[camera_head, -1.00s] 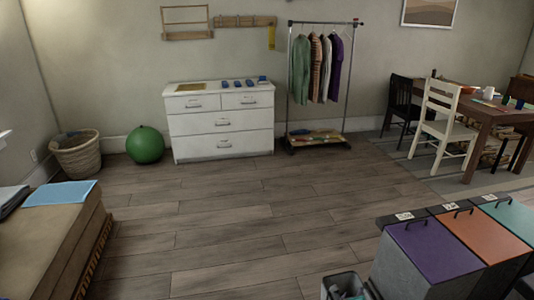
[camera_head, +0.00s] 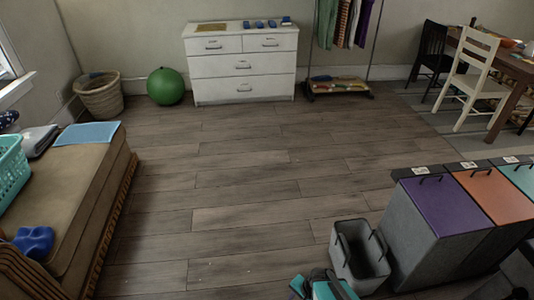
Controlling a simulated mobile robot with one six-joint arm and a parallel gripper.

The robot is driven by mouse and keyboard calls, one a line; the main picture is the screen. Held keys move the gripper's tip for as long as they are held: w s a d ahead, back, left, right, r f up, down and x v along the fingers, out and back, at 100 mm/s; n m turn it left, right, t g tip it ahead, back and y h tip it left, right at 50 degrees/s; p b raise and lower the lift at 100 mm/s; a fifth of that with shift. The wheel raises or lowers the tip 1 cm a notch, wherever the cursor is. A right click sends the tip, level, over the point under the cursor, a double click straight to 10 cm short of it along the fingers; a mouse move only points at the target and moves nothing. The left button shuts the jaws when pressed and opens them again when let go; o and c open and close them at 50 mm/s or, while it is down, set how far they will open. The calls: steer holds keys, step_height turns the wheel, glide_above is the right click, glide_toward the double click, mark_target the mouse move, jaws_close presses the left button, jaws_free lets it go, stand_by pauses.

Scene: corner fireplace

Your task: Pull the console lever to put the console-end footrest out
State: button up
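No console, lever or footrest can be made out in this view. A long brown padded seat or bench (camera_head: 85,190) with a ribbed lower edge stands at the left and is cut off by the frame; I cannot tell whether it belongs to the console seat.
On the brown piece lie a teal basket (camera_head: 10,170), a blue cloth (camera_head: 87,133) and a blue object (camera_head: 34,241). Lidded bins (camera_head: 438,205) and a grey bucket (camera_head: 358,256) stand right. A white dresser (camera_head: 240,68) and green ball (camera_head: 165,87) are behind. The middle floor is clear.

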steer(key=s+d+r+n+g+h, duration=0.1)
steer(key=s+d+n+g, duration=0.1)
steer(key=s, duration=0.4)
steer(key=s+d+r+n+g+h, duration=0.1)
steer(key=s+d+n+g, duration=0.2)
steer(key=s+n, duration=0.3)
steer(key=shift+s+d+r+n+g, duration=0.2)
steer(key=shift+s+r+n+g, duration=0.1)
steer(key=shift+s+g, duration=0.1)
